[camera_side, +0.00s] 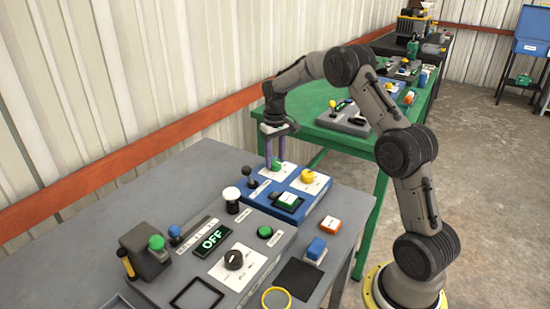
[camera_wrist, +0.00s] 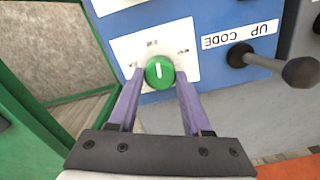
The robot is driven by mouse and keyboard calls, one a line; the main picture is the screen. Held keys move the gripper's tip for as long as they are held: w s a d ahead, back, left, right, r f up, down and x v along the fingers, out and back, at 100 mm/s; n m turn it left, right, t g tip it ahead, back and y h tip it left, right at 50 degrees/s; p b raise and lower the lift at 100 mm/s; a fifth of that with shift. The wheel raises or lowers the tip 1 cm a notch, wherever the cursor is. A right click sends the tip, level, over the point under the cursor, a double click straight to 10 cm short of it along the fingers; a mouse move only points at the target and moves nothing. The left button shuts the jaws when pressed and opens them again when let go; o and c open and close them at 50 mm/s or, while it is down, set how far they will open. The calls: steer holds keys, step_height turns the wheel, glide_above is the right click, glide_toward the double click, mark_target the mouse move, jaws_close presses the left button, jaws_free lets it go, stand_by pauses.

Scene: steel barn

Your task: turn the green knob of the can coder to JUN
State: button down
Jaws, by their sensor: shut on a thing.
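The can coder is a blue box (camera_side: 325,201) on the grey table in the side view, and its blue face (camera_wrist: 190,18) fills the top of the wrist view. Its green knob (camera_wrist: 160,72) sits on a white label plate (camera_wrist: 126,47), with a white line on the knob standing about upright in the wrist view. The small labels around it are too blurred to read surely. My gripper (camera_wrist: 160,76) has its two purple fingers shut on the knob, one on each side. In the side view my gripper (camera_side: 275,160) reaches down onto the green knob (camera_side: 278,167).
A black-knobbed lever (camera_wrist: 298,71) stands beside the knob, near a "CODE UP" label. A grey panel (camera_side: 175,280) with an OFF display stands in front. A green table (camera_side: 335,135) is behind.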

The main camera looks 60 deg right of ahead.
mark_target(275, 161)
steer(key=shift+n, duration=0.6)
steer(key=shift+c, duration=1.7)
jaws_free()
step_height(275, 161, up, 14)
